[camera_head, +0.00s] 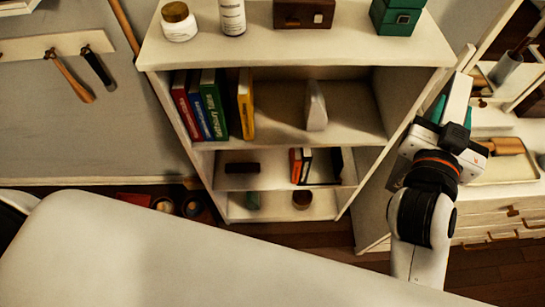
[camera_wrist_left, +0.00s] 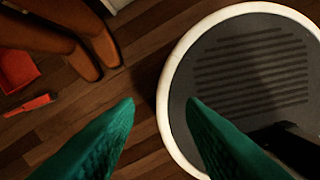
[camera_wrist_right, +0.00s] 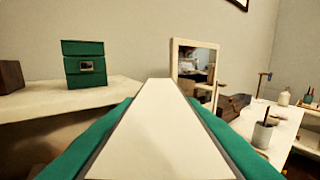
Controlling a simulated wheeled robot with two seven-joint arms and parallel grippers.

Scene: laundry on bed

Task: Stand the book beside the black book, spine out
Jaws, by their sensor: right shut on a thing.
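My right gripper (camera_head: 452,112) is raised at the right of the bookcase, shut on a cream-white book (camera_head: 459,92). In the right wrist view the book (camera_wrist_right: 155,130) sticks out between the two green fingers; its spine cannot be made out. A dark, black-looking book (camera_head: 306,163) stands on the middle shelf beside an orange one (camera_head: 295,165). My left gripper (camera_wrist_left: 160,106) shows only in its wrist view, open and empty above the floor.
The bookcase's upper shelf (camera_head: 280,128) holds red, blue, green and yellow books (camera_head: 245,104) and a white upright piece (camera_head: 316,106). Jars and boxes stand on its top. A green box (camera_wrist_right: 85,63) is there. A dresser (camera_head: 490,205) stands right.

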